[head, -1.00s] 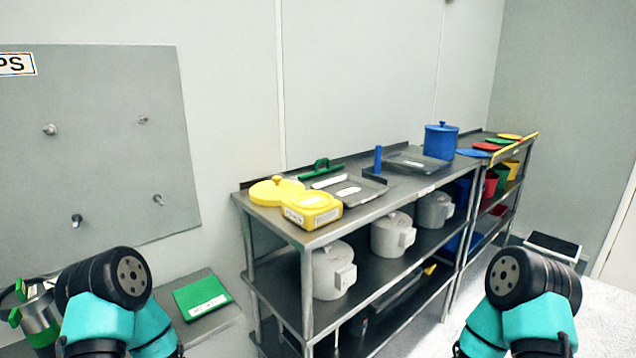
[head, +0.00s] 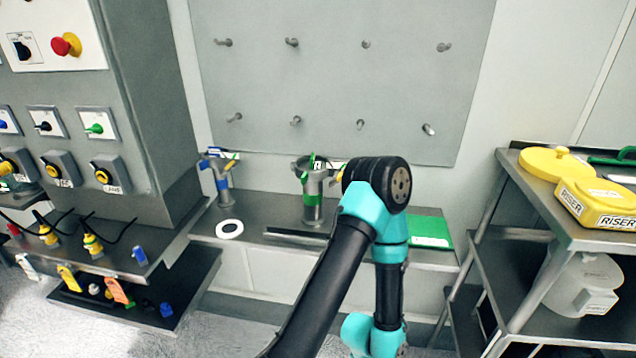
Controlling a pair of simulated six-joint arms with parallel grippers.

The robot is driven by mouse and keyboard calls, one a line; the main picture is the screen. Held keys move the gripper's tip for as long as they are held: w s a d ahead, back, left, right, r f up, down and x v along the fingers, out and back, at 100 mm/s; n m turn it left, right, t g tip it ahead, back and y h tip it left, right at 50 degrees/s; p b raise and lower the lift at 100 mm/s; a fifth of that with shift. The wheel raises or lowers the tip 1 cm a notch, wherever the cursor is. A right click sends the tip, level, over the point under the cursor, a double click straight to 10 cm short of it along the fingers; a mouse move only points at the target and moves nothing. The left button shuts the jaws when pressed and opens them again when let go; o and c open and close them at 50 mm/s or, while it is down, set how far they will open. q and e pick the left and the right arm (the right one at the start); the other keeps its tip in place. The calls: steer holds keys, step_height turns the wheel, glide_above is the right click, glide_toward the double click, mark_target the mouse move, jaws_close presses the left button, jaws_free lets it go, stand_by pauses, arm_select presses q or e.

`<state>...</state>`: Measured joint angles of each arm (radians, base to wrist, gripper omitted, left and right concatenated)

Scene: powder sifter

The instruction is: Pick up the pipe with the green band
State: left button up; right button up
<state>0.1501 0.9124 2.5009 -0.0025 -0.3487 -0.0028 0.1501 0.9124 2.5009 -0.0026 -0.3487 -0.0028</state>
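The pipe with the green band (head: 313,213) is a grey, forked metal pipe. It stands upright on a low grey bench (head: 262,211) against the wall, in the middle of the head view. Part of its right side is close behind my raised arm in the picture. One of my arms, teal and black, rises from the bottom centre, its joint just right of the pipe. No fingers of either gripper show. A similar pipe with a blue band (head: 222,184) stands further left on the bench.
A white ring (head: 229,229) and a green flat piece (head: 430,231) lie on the bench. A control cabinet (head: 150,110) stands left. A metal shelf (head: 528,192) with a yellow riser (head: 595,201) stands right. A pegboard (head: 340,85) hangs behind.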

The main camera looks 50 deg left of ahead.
arm_select(q)
steer(key=shift+c, duration=0.3)
steer(key=c, duration=1.1)
steer(key=shift+c, duration=0.2)
